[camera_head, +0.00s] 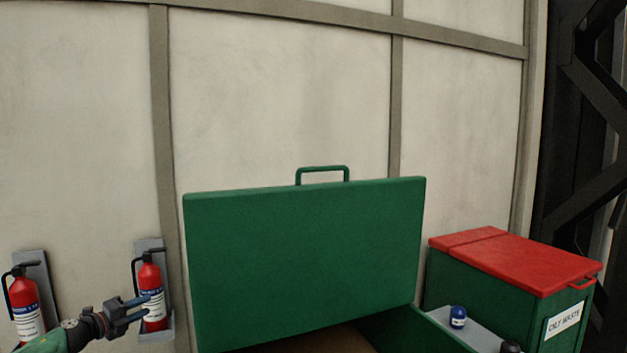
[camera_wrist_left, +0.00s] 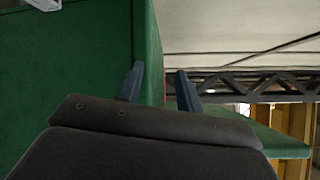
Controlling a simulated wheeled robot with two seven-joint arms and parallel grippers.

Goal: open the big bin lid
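The big green bin's lid (camera_head: 305,260) stands raised, close to upright, with its handle (camera_head: 322,170) at the top edge. Part of the bin's open inside (camera_head: 345,341) shows below it. My left gripper (camera_head: 138,308) is left of the lid and apart from it, in front of a fire extinguisher. Its two fingers are spread with nothing between them, as the left wrist view shows (camera_wrist_left: 160,85). Green surfaces (camera_wrist_left: 65,80) fill the left of that view. My right gripper is not in view.
Two red fire extinguishers (camera_head: 24,305) (camera_head: 150,285) hang on the wall at the left. A green oily waste bin with a red lid (camera_head: 515,260) stands at the right. A blue-capped container (camera_head: 458,316) sits on a grey surface beside it.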

